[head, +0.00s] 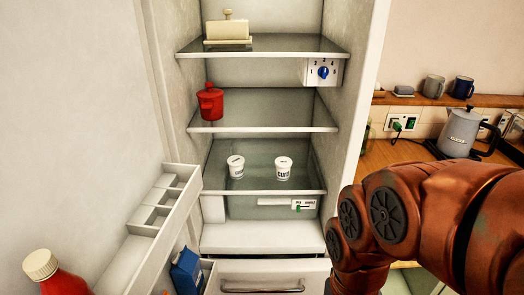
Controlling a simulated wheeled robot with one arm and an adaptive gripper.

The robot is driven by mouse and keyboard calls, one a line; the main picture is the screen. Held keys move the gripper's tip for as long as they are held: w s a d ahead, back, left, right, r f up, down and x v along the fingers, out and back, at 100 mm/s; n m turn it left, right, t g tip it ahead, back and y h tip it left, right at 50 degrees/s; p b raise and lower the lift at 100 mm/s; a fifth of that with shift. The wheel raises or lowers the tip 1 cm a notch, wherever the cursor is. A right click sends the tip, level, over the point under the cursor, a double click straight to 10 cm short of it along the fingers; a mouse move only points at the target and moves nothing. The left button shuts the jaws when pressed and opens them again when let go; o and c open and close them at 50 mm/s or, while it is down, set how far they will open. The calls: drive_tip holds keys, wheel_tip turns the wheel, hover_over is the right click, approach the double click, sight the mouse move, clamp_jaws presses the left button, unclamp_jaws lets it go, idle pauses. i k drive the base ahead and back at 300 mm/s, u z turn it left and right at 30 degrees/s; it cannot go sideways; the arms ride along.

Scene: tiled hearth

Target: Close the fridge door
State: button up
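The fridge (362,60) stands open in the middle of the head view, with its lit shelves facing me. The fridge door (75,120) is swung wide open to the left, its inner side showing. The door carries a white rack with small compartments (160,205), a red bottle with a cream cap (55,275) and a blue carton (187,272) lower down. My copper-coloured arm fills the lower right, in front of the fridge's right edge. My gripper is not in view. The door's outer face and free edge are hidden.
Shelves hold a butter dish (228,30), a red pot (210,102) and two white cups (283,168). A drawer (262,276) sits at the bottom. On the right, a wooden counter (400,155) bears a grey kettle (460,132), below a shelf with mugs (434,86).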

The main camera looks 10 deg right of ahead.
sight(90, 177)
drive_tip(key=k, duration=0.5)
drive_tip(key=u, duration=2.8)
drive_tip(key=i, duration=3.45)
drive_tip(key=z, duration=2.75)
